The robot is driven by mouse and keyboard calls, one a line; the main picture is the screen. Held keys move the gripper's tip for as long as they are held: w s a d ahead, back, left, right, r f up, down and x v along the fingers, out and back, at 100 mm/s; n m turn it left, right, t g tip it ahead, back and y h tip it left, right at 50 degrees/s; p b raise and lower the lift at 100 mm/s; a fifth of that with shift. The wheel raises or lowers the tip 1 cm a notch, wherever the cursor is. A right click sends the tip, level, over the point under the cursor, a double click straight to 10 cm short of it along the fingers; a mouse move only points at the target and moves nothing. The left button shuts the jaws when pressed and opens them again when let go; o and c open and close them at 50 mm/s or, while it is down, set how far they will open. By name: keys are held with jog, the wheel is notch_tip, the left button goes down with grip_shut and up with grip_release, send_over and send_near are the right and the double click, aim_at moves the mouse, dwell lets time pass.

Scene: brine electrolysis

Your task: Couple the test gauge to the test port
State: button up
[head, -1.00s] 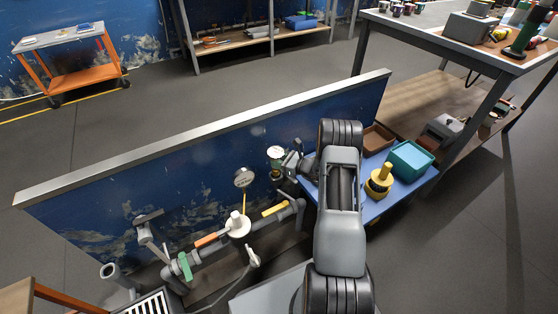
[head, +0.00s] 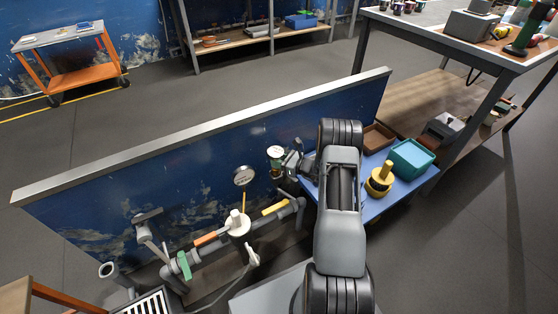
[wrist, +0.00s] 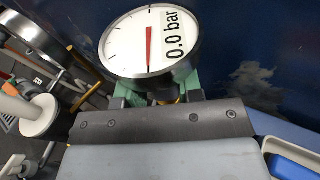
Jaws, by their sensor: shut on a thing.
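The test gauge (head: 276,154) has a round white dial and a green body. In the wrist view its dial (wrist: 152,42) reads 0.0 bar and fills the upper middle. My gripper (head: 292,163) is shut on the gauge's body just below the dial, and the gauge is held roughly upright in front of the blue panel. In the wrist view my gripper (wrist: 160,98) hides the gauge's lower end. I cannot clearly pick out the test port; the grey pipework (head: 265,222) runs below and left of the gauge.
A second gauge (head: 244,175) stands on the pipework, close left. A white round fitting (head: 238,224), a yellow handle (head: 275,208), an orange handle (head: 211,236) and a green handle (head: 184,265) sit along the pipe. A blue table (head: 398,183) holds a teal bin (head: 411,160) and a yellow-black object (head: 380,181).

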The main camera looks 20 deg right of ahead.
jog(key=shift+f+b, duration=1.8)
jog(key=shift+b, duration=0.05)
dwell(2.6)
jog(key=o, duration=1)
jog(key=shift+o, duration=0.2)
jog(key=shift+s+d+r, duration=0.1)
